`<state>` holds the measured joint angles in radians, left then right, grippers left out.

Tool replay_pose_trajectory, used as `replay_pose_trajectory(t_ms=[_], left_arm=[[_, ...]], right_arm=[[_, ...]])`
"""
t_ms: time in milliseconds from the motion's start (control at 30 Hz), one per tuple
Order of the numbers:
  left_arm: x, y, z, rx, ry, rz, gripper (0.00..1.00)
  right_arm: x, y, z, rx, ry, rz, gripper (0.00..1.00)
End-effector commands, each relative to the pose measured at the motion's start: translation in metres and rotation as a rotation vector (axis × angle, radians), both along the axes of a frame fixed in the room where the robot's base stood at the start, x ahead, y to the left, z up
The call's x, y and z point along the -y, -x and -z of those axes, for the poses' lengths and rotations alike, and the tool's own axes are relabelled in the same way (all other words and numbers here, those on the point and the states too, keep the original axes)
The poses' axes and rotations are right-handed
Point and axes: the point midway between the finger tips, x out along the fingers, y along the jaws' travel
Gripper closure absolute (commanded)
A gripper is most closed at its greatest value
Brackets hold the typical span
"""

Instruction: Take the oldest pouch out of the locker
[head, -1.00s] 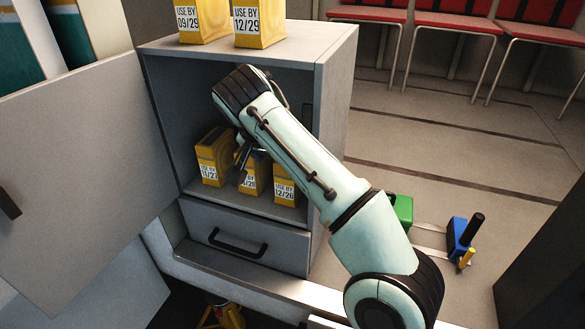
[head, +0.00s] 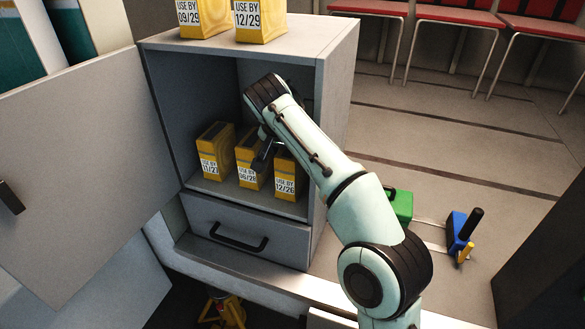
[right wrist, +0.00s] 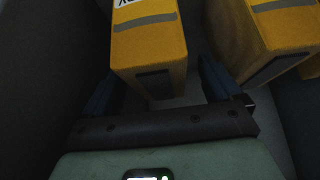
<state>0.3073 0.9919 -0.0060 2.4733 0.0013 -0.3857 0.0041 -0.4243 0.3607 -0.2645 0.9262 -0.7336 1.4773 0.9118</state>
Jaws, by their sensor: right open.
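Three yellow pouches stand in a row inside the open grey locker (head: 340,120). The left pouch (head: 214,145) reads 11/27, the middle pouch (head: 246,153) seems to read 06/28, and the right pouch (head: 286,168) reads 12/26. My right gripper (head: 262,158) is inside the locker, in front of the gap between the middle and right pouches in the head view. In the right wrist view the right gripper (right wrist: 160,85) is open, its fingers on either side of one pouch, seemingly the 12/26 one (right wrist: 150,45). Contact is not clear. My left gripper is out of view.
Two more pouches, 09/29 (head: 204,18) and 12/29 (head: 261,22), stand on top of the locker. The open door (head: 90,170) blocks the left side. A drawer (head: 245,232) sits below. A green box (head: 400,204) and a blue item (head: 458,230) lie to the right.

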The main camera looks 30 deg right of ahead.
Motion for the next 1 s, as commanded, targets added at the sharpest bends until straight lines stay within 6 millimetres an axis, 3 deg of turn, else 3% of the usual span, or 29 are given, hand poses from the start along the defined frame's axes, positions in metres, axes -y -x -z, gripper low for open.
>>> replay_pose_trajectory(t_ms=[33, 300, 633, 833, 1000], left_arm=[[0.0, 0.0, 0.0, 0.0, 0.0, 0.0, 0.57], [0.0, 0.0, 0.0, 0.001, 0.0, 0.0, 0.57], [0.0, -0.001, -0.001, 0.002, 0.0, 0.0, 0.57], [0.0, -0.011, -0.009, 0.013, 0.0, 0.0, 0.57], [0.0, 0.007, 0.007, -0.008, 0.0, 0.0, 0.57]], right_arm=[[0.0, 0.0, 0.0, 0.0, 0.0, 0.0, 0.15], [0.0, 0.0, 0.0, 0.0, 0.0, 0.0, 1.0], [0.0, 0.0, -0.003, 0.003, 0.0, 0.0, 1.0], [0.0, -0.001, -0.019, 0.007, 0.001, 0.0, 1.0], [-0.021, 0.017, -0.013, 0.001, 0.0, -0.006, 1.0]])
